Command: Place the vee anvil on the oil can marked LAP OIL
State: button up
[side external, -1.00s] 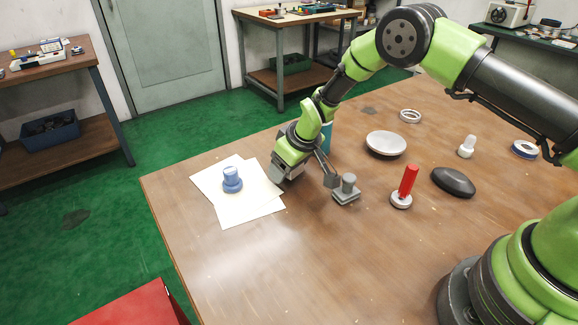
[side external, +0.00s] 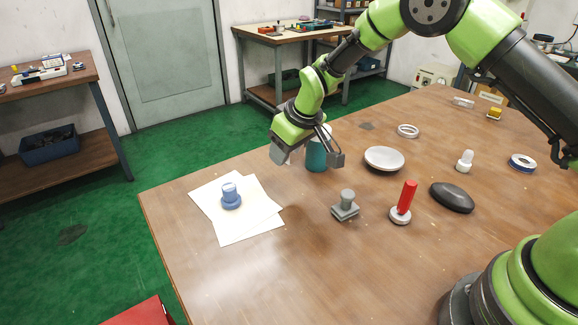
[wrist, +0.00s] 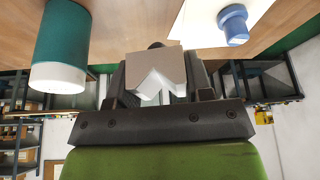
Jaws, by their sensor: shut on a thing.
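The vee anvil (wrist: 152,68), a pale grey block with a V notch, is held in my gripper (wrist: 160,88). In the side view my gripper (side external: 281,150) is in the air above the table, with the anvil at its tip largely hard to make out. A teal can (side external: 316,156) with a white top stands upright just right of my gripper, partly covered by my wrist. It also shows in the wrist view (wrist: 63,40), apart from the anvil. No LAP OIL marking can be read on it.
A blue knobbed piece (side external: 231,198) stands on white paper (side external: 253,229). A grey knobbed block (side external: 345,207), a red-handled tool (side external: 405,202), a white dish (side external: 384,159) and a dark oval (side external: 452,197) stand to the right. The front of the table is clear.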

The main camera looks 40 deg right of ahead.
jog(key=w+d+r+m, duration=0.1)
jog(key=w+d+r, duration=0.2)
jog(key=d+r, duration=0.35)
notch_tip(320, 180, up, 5)
jog(key=m+h, duration=0.1)
jog(key=m, duration=0.1)
send_over(318, 148)
jog(key=w+d, duration=0.2)
notch_tip(318, 148, down, 9)
jog(key=shift+w+r, duration=0.1)
jog(key=shift+r, duration=0.1)
jog(key=shift+f, duration=0.1)
jog(key=o, duration=1.2)
